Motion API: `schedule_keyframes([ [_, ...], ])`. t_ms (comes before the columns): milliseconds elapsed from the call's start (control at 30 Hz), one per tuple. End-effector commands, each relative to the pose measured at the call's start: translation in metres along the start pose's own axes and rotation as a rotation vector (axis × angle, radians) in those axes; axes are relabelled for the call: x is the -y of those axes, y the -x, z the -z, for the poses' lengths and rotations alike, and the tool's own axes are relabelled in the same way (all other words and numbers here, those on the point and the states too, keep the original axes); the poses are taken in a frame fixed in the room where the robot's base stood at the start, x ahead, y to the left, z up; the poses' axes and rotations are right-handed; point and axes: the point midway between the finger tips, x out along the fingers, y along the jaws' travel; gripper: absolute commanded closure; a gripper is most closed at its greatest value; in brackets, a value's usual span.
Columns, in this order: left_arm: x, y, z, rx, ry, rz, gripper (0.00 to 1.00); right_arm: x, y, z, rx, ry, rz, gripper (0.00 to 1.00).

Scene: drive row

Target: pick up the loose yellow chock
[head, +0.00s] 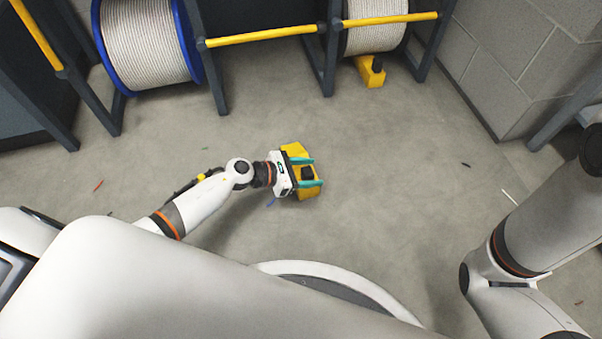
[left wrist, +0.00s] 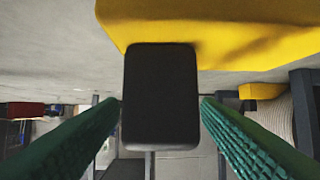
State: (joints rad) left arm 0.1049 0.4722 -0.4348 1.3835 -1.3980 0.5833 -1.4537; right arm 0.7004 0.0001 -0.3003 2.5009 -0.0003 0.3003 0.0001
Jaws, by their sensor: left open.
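The loose yellow chock (head: 297,150) lies on the grey floor in front of me, apart from the reels. A black block-shaped grip (head: 308,173) stands out from it. My left gripper (head: 317,172) is open at the chock, with one green finger on each side of the black grip. In the left wrist view the black grip (left wrist: 160,95) sits between the two fingers, with only a slight gap showing at each side. The chock's yellow body (left wrist: 220,30) fills the top of that view. My right gripper is not in view.
Another yellow chock (head: 370,72) sits under the right cable reel (head: 374,38). A blue-rimmed reel (head: 146,44) stands at the back left in a dark rack with yellow bars (head: 262,36). A block wall closes the right. The floor (head: 400,160) around the loose chock is mostly clear, with small scraps.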

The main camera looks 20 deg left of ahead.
Motion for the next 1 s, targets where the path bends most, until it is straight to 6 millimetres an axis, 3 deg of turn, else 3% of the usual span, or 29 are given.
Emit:
schedule_keyframes([
  [100,-0.0002,-0.0137,-0.0018,-0.001,0.001,0.000,0.42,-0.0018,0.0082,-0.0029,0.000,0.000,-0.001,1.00],
  [367,-0.0002,-0.0156,-0.0002,0.001,0.001,0.000,0.42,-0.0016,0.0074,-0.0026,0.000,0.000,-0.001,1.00],
  [733,-0.0003,-0.0154,-0.0005,0.001,0.001,0.000,0.99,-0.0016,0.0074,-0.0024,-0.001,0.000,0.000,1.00],
  [1000,0.0000,-0.0153,0.0008,-0.001,0.000,0.001,1.00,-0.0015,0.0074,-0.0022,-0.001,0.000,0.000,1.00],
])
